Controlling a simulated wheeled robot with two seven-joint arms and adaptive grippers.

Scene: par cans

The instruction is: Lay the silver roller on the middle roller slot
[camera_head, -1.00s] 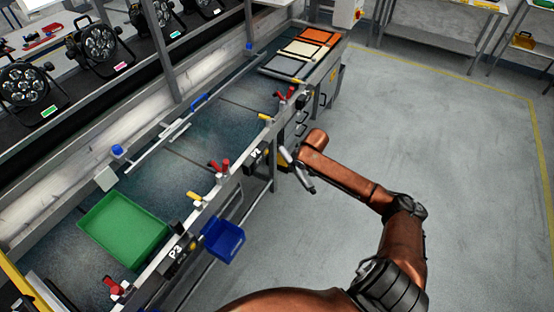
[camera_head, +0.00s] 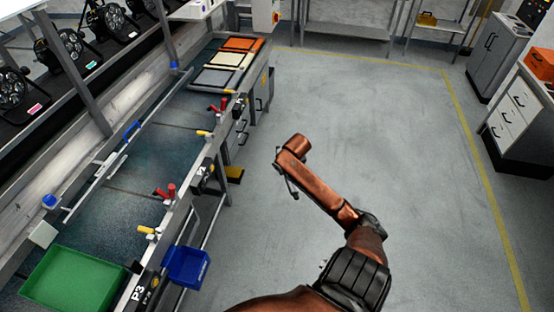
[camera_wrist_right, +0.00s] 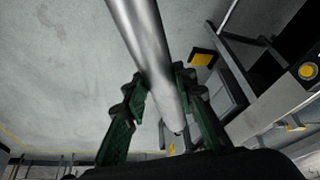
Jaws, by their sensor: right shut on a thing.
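The silver roller (camera_wrist_right: 148,50) is in the right wrist view, between the two green-and-black fingers of my right gripper (camera_wrist_right: 158,92). The gripper is shut on the roller near one end, and the roller's other end runs out of the top of the picture. In the head view my right arm reaches out over the open floor, to the right of the workbench. There the right gripper (camera_head: 289,186) is mostly hidden behind the arm's end, and the roller is hard to make out. My left gripper is in neither view. I cannot identify the middle roller slot.
A long workbench (camera_head: 152,148) runs along the left, carrying a green tray (camera_head: 75,280), red and yellow clamps and coloured trays at its far end. A blue bin (camera_head: 186,266) hangs on its side. Grey floor (camera_head: 400,130) is clear. Cabinets (camera_head: 520,110) stand at right.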

